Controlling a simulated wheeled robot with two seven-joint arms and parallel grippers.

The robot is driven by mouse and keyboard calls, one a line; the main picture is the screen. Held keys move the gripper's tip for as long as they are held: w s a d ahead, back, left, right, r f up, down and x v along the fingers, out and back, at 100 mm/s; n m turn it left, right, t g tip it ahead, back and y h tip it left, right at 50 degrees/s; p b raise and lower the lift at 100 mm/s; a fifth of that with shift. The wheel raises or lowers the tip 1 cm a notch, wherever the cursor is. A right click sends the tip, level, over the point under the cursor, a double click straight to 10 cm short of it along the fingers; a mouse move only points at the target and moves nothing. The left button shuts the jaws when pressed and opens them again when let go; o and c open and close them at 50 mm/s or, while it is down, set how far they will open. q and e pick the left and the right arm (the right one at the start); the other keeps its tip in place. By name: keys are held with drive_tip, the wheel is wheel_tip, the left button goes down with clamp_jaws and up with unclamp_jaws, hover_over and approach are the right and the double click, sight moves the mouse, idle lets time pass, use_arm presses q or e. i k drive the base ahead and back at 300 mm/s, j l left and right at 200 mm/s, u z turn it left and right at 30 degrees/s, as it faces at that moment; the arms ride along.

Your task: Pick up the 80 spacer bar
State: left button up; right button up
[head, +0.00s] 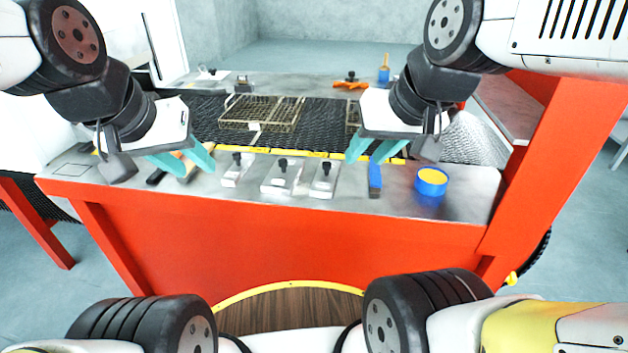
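Three pale metal blocks with black knobs stand in a row on the front steel ledge: a left one (229,178), a wider middle one (277,186) and a right one (321,189). They look like the spacer bars; I cannot read any marking to tell which is the 80. My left gripper (198,173) has its teal fingers apart, empty, to the left of the left block. My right gripper (364,158) also has its fingers apart and empty, to the right of the right block and near a blue strip-like item (375,180).
A blue tub (430,190) with yellow contents stands on the ledge at right. The dark mesh belt (330,112) behind carries wire baskets (262,113). An orange item (350,85) and a blue bottle-like item (384,75) are on the far ledge. A red post (560,150) rises at right.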

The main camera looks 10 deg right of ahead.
sight(284, 175)
drive_tip(key=z, duration=0.5)
drive_tip(key=j+z, duration=0.2)
drive_tip(key=z, duration=0.25)
drive_tip(key=j+z, duration=0.25)
drive_tip(key=z, duration=0.2)
drive_tip(key=j+z, duration=0.2)
drive_tip(key=z, duration=0.25)
drive_tip(key=k+j+z, duration=0.1)
drive_tip(key=z, duration=0.35)
drive_tip(key=k+j+z, duration=0.3)
drive_tip(key=k+j, duration=0.2)
drive_tip(key=j, duration=0.3)
drive_tip(key=k+j+z, duration=0.25)
drive_tip(key=k+j, duration=0.35)
drive_tip(key=j, duration=0.1)
